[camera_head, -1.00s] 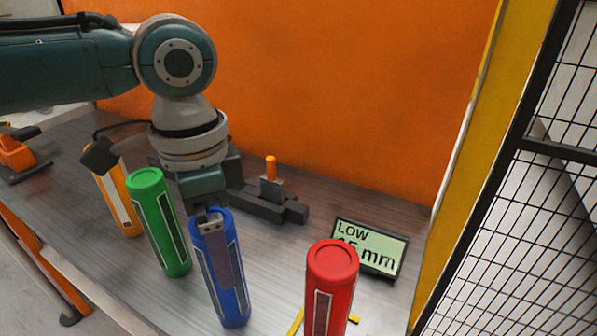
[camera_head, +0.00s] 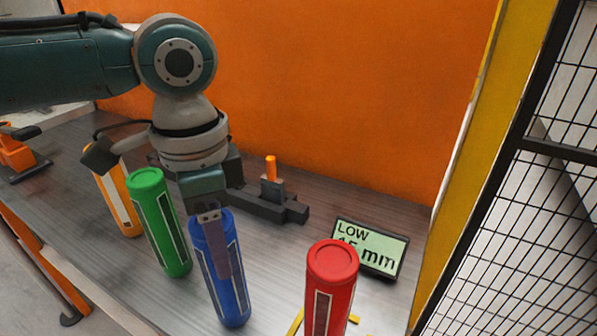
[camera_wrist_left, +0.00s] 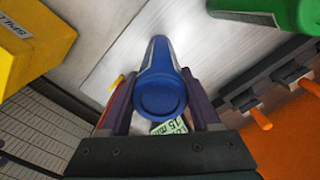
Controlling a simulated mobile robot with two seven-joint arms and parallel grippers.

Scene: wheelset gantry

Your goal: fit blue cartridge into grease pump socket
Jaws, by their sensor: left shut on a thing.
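The blue cartridge (camera_head: 236,293) stands upright on the bench in the head view. My left gripper (camera_head: 222,272) comes down on it from above and is shut on its upper part, with one finger along its near side. In the left wrist view the blue cartridge (camera_wrist_left: 161,70) sits between the two purple fingers of my left gripper (camera_wrist_left: 160,98). A dark grey fixture with an orange peg (camera_head: 271,185) stands behind; I cannot tell whether it holds the grease pump socket. My right gripper is not in view.
A green cartridge (camera_head: 160,225) stands close left of the blue one, and an orange one (camera_head: 118,205) farther left. A red cartridge (camera_head: 330,285) stands right, before a display (camera_head: 370,247). A yellow box (camera_wrist_left: 35,45) shows in the wrist view. An orange wall (camera_head: 350,90) bounds the back.

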